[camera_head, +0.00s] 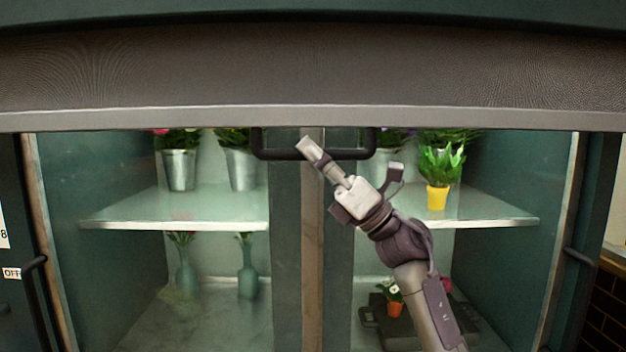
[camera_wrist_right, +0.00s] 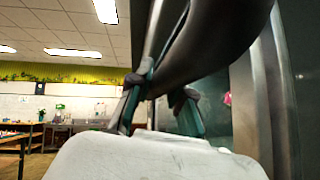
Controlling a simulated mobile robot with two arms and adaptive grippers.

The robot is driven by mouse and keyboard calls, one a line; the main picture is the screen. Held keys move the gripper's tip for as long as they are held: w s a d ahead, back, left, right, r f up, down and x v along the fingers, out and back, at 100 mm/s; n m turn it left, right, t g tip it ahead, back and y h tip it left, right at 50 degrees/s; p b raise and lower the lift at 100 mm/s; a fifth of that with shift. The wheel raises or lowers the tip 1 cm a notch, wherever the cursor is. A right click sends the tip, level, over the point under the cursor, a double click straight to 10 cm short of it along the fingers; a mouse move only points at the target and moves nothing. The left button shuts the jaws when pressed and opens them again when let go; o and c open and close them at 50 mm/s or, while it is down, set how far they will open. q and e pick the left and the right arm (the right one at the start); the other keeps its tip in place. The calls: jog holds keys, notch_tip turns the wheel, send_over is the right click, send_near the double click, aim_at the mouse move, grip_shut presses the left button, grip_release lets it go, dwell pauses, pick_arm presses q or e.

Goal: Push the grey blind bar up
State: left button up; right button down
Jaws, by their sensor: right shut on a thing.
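The grey blind bar (camera_head: 200,119) runs across the full width of the head view, along the lower edge of the dark blind (camera_head: 310,70). A black U-shaped handle (camera_head: 272,154) hangs below the middle of the bar. My right gripper (camera_head: 309,150) reaches up from the lower right and is shut on the handle's lower rung. In the right wrist view, the fingers (camera_wrist_right: 160,98) close around a dark curved bar (camera_wrist_right: 215,45); the exact contact is partly hidden. My left gripper is not in view.
Behind the blind stands a cabinet with glass shelves (camera_head: 150,207). Dark side handles (camera_head: 38,300) flank the opening. A central post (camera_head: 313,250) stands behind my right gripper.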

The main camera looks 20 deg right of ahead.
aim_at(369, 127)
notch_tip(369, 127, up, 12)
jog(key=p, duration=0.5)
jog(key=shift+d+r, duration=0.1)
jog(key=shift+r, duration=0.1)
jog(key=shift+d+r, duration=0.15)
jog(key=shift+r, duration=0.05)
jog(key=c, duration=1.4)
grip_release()
jog(key=o, duration=0.3)
jog(key=shift+o, duration=0.2)
jog(key=shift+a+f, duration=0.15)
jog(key=shift+a, duration=0.05)
jog(key=shift+d+f, duration=0.25)
jog(key=shift+f, duration=0.1)
jog(key=v, duration=1.1)
jog(key=shift+s, duration=0.15)
